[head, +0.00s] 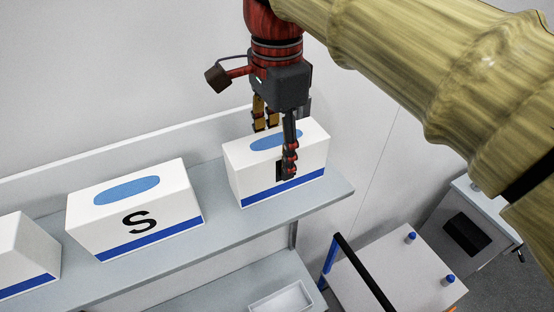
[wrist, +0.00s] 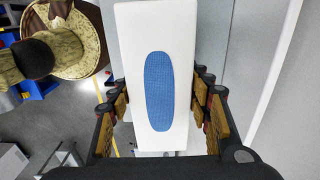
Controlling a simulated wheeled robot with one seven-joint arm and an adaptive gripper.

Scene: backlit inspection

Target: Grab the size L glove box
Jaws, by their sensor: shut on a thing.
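A white glove box (head: 240,178) with a blue oval top and a blue band stands at the right end of the grey shelf. My gripper (head: 273,158) reaches down over it from above and is shut on it, one finger across its front face. That finger covers the middle of the front, so I cannot read a size letter there. In the wrist view the box (wrist: 150,25) lies between the two fingers (wrist: 160,112), its blue oval facing the camera. A second white box marked S (head: 172,203) stands to its left, apart from it.
A third white box (head: 25,258) is cut off at the left edge, its letter not visible. The grey shelf (head: 225,228) has a wall behind it. Below are a lower shelf with a pale tray (head: 282,300) and a cart (head: 385,270) with a dark handle.

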